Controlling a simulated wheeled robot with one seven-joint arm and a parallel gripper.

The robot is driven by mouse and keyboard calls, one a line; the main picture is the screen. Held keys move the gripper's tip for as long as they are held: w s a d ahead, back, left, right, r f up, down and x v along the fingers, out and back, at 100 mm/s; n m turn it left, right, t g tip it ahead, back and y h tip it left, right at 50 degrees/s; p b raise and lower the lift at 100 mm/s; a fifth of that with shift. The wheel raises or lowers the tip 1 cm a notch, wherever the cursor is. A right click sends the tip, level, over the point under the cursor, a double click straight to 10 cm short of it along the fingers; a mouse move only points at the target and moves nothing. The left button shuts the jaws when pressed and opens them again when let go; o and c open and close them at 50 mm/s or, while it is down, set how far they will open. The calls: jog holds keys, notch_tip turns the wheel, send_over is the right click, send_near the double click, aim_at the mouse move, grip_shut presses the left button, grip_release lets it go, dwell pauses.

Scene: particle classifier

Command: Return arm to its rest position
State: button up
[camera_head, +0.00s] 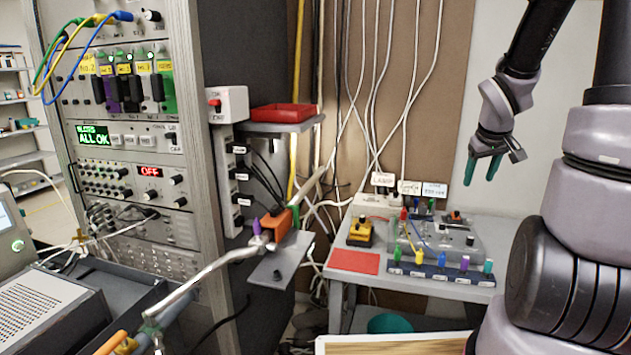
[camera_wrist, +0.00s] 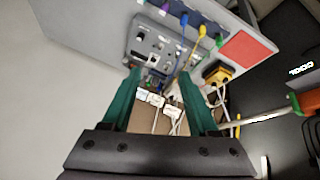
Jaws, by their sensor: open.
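My gripper (camera_head: 482,168) hangs at the upper right in the head view, above the back right of the small grey table (camera_head: 345,292). Its green fingers point down and are apart from the table. In the wrist view the two green fingers (camera_wrist: 160,98) stand well apart with nothing held between them. Beyond them show the grey control box (camera_wrist: 160,42) and white labels on cables. My arm comes down from the top right of the head view.
The table bears a red mat (camera_head: 354,261), a yellow-and-black device (camera_head: 360,232) and a row of coloured plugs (camera_head: 440,273). A tall instrument rack (camera_head: 190,170) stands left. A metal rod with an orange block (camera_head: 277,225) crosses the middle. White cables hang behind the table.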

jog(key=s+a+r+m+t+y, duration=0.1)
jog(key=s+a+r+m+y, duration=0.3)
jog(key=s+a+r, duration=1.2)
jog(key=shift+s+r+m+t, duration=0.25)
jog(key=shift+s+m+t, duration=0.2)
jog(key=shift+s, duration=0.35)
jog(key=shift+d, duration=0.1)
